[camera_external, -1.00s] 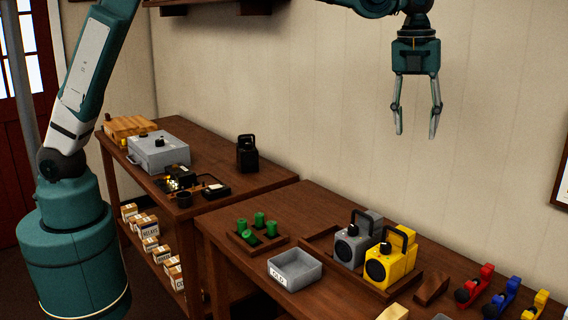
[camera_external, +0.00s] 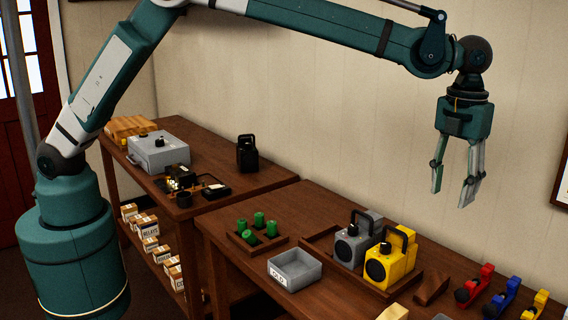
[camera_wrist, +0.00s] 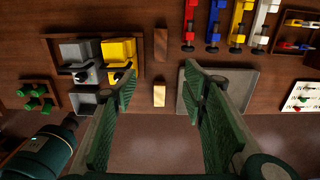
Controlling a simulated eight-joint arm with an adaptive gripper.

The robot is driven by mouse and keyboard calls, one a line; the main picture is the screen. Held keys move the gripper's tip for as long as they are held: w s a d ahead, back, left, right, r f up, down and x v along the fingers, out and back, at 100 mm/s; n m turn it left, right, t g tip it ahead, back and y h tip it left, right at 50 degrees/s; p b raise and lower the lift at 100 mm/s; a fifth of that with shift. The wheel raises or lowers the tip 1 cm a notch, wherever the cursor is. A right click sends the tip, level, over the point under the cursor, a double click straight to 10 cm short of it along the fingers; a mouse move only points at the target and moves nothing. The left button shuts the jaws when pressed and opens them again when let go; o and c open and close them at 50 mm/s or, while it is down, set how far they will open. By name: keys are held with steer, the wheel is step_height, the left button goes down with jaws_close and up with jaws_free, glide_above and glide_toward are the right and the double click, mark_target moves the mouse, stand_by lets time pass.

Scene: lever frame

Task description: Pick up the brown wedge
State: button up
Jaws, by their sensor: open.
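The brown wedge (camera_external: 432,288) lies on the near table, just right of the yellow lantern-like box. In the wrist view the brown wedge (camera_wrist: 160,44) shows as a small upright rectangle ahead of the space between my fingers. A paler tan wedge (camera_wrist: 159,94) lies nearer, in line with it; part of it also shows at the bottom of the external view (camera_external: 393,312). My gripper (camera_external: 453,197) is open and empty, pointing down, well above the table and the brown wedge. Its two fingers also frame the wrist view (camera_wrist: 158,80).
A grey box (camera_external: 352,248) and a yellow box (camera_external: 388,268), both with black handles, stand in a wooden tray left of the wedge. Red (camera_external: 474,286), blue (camera_external: 500,298) and yellow levers stand to its right. A grey plate (camera_wrist: 240,95) lies nearby.

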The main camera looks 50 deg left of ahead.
glide_above(433, 283)
step_height(433, 283, down, 20)
steer(key=shift+a, duration=0.1)
steer(key=shift+f, duration=1.25)
steer(key=shift+f, duration=2.65)
steer(key=c, duration=1)
